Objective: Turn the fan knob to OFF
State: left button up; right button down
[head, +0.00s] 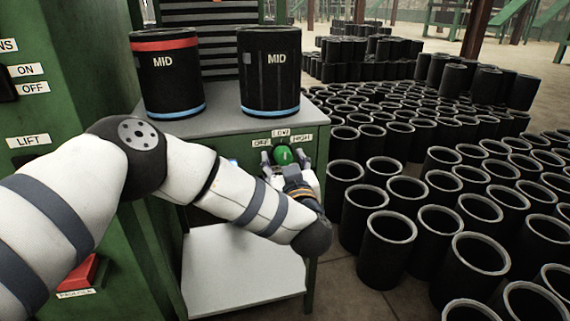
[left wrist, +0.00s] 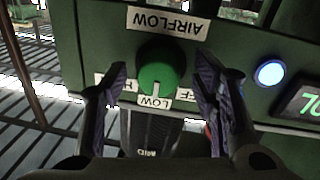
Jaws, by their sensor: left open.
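The round green fan knob (head: 284,156) is on the front of the grey-topped cabinet, below OFF, LOW and HIGH labels. In the left wrist view the knob (left wrist: 157,68) sits under an upside-down AIRFLOW label (left wrist: 167,22). Its white mark points at the LOW label (left wrist: 153,102). My left gripper (head: 284,163) is at the knob, with one finger on each side. In the left wrist view its fingers (left wrist: 161,82) are open, with visible gaps between them and the knob. My right gripper is not in view.
Two black MID sleeves (head: 172,75) (head: 270,72) stand on the cabinet top (head: 222,130). A lit blue-white button (left wrist: 270,73) and a display (left wrist: 302,100) are beside the knob. Many black sleeves (head: 386,222) crowd the floor at right. A green panel (head: 60,105) stands at left.

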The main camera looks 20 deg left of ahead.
pick_arm(q)
jog(key=shift+w+a, duration=0.1)
jog(key=c, duration=1.2)
jog(key=shift+n, duration=0.3)
jog(key=shift+o, duration=0.2)
jog(key=n+p, duration=0.1)
jog(key=n, duration=0.2)
jog(key=shift+n, duration=0.3)
jog(key=n, duration=0.4)
jog(key=shift+f+n+y, duration=0.1)
jog(key=shift+n+y, duration=0.3)
